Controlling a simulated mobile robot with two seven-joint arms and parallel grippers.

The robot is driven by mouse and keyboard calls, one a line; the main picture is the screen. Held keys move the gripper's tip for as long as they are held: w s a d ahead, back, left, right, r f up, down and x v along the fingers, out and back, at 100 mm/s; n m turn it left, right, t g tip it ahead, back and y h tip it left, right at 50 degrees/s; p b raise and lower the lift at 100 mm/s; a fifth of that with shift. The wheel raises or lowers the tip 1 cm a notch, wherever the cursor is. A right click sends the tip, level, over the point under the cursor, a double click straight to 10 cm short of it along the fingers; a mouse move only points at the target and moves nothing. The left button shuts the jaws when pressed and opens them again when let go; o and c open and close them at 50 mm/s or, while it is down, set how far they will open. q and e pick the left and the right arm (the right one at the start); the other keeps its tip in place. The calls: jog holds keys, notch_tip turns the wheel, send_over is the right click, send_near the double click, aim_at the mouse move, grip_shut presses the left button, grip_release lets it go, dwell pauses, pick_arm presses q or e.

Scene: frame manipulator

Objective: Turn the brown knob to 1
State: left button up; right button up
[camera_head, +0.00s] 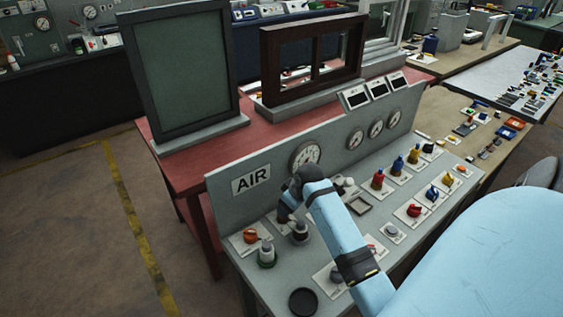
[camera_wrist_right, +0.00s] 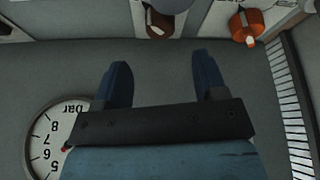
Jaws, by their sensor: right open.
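The brown knob (camera_wrist_right: 159,20) sits on a white label plate at the top edge of the right wrist view, partly cut off. My right gripper (camera_wrist_right: 163,72) is open there, its two dark blue fingers apart with nothing between them. The knob lies beyond the fingertips, roughly in line with the gap. In the head view my right gripper (camera_head: 284,211) is over the left part of the sloped panel, and the arm hides much of the area around it. I cannot read the knob's scale or setting. My left gripper is not in view.
An orange knob (camera_wrist_right: 247,27) is beside the brown one; it also shows in the head view (camera_head: 250,236). A green-based button (camera_head: 267,255) stands in front. Round gauges (camera_head: 305,155) line the upright back panel. Red, blue and yellow knobs fill the panel's right side.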

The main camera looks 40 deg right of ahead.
jog(key=x, duration=0.8)
jog(key=shift+a+p, duration=0.1)
jog(key=shift+p, duration=0.2)
jog(key=shift+c, duration=0.4)
jog(key=shift+r, duration=0.1)
jog(key=c, duration=0.8)
jog(key=shift+m, duration=0.3)
jog(key=m+h, duration=0.1)
jog(key=m, duration=0.3)
jog(key=shift+h, duration=0.4)
jog(key=shift+m+g+h, duration=0.6)
jog(key=shift+m+h, duration=0.1)
jog(key=shift+m, duration=1.4)
